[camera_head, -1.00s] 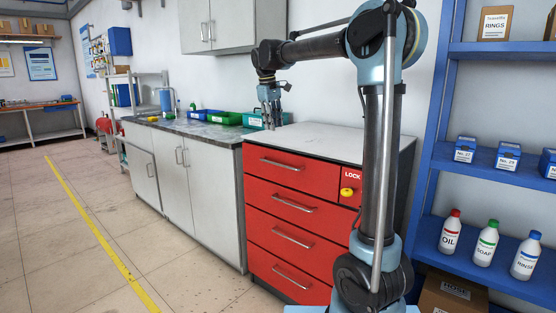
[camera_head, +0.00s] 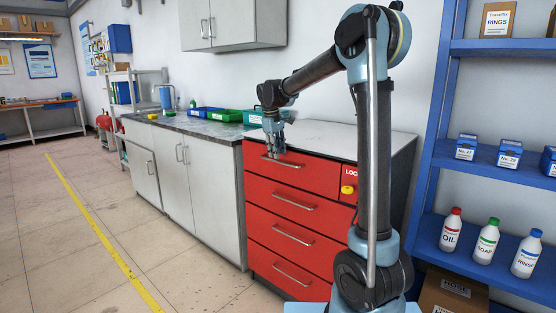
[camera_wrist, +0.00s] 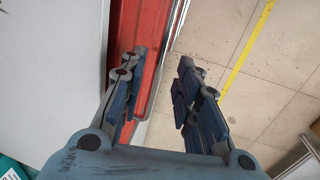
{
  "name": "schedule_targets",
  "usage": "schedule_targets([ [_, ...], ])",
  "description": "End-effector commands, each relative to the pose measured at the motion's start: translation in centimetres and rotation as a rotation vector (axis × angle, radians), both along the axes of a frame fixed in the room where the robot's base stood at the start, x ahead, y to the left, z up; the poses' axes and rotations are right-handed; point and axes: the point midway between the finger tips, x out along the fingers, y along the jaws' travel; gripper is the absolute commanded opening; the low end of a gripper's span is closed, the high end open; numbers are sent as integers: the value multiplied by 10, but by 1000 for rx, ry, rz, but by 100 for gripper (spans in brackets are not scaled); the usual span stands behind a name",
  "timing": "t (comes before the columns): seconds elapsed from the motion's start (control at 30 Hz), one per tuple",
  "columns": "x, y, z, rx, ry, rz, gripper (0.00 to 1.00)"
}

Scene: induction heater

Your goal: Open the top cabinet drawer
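The red cabinet (camera_head: 300,211) stands with its drawers closed. Its top drawer (camera_head: 317,173) has a metal bar handle (camera_head: 292,165), partly covered by my gripper. My gripper (camera_head: 273,154) points down at the left part of this handle. In the wrist view, my gripper (camera_wrist: 161,64) is open, with a clear gap between its fingers. The handle (camera_wrist: 168,52) runs through that gap, apart from both fingertips as far as I can tell. The red drawer front (camera_wrist: 150,30) lies behind the left finger.
A yellow knob (camera_head: 348,190) sits on the LOCK panel right of the top drawer. Grey cabinets (camera_head: 200,185) adjoin on the left. A blue shelf (camera_head: 480,155) with bottles and boxes stands on the right. The floor in front of the drawers is clear.

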Motion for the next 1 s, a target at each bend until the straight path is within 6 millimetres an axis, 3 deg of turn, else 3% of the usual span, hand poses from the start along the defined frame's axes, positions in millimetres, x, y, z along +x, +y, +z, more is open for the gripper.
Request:
schedule_targets([
  [0.1,3,-2,-17,0,0,-1,30],
  [0.3,5,-4,-31,0,0,0,30],
  [0.63,5,-4,-34,0,0,0,30],
  [0.77,5,-4,-34,0,0,0,3],
  [1.0,5,-4,-34,0,0,0,0],
])
